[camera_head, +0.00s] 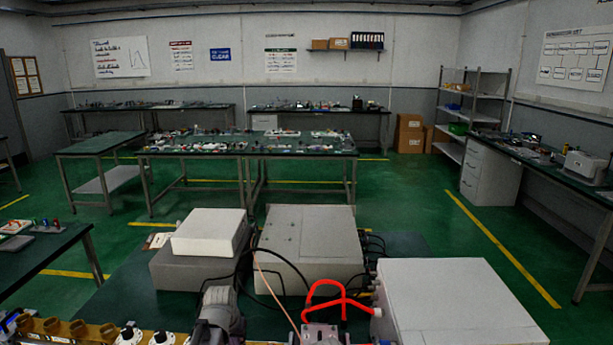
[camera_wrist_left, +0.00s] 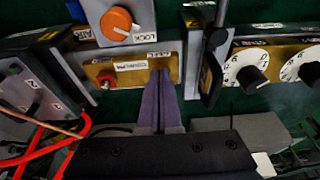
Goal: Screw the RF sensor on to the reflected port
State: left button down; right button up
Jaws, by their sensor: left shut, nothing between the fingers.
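My left gripper (camera_wrist_left: 161,74) shows in the left wrist view as two long purple fingers, closed together and empty. Their tips lie over the right part of a brass-coloured panel (camera_wrist_left: 130,70) with a small label and a red knob (camera_wrist_left: 106,79) at its left. I cannot tell if they touch it. In the head view the left gripper's fingers do not show. I cannot pick out the RF sensor or the reflected port in either view. My right gripper is in neither view.
White dials (camera_wrist_left: 245,73) stand at the right. Red hoses (camera_head: 326,296) loop beside a large white box (camera_head: 452,300). Another white box (camera_head: 310,240) and stacked boxes (camera_head: 208,232) stand behind; cables hang between.

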pick_arm(q)
jog(key=p+v, duration=0.2)
jog(key=w+p+v, duration=0.1)
jog(key=p+v, duration=0.1)
jog(key=v, duration=0.1)
jog(key=shift+r, duration=0.15)
jog(key=shift+d, duration=0.1)
jog(key=s+d+m+g, duration=0.1)
jog(key=s+d, duration=0.5)
jog(key=s, duration=0.4)
jog(key=s+d+m+g+y, duration=0.1)
jog(key=s+d+m+g, duration=0.1)
jog(key=s+d, duration=0.5)
jog(key=s+f, duration=0.1)
jog(key=s, duration=0.2)
jog(key=shift+s+d, duration=0.15)
jog(key=shift+s, duration=0.1)
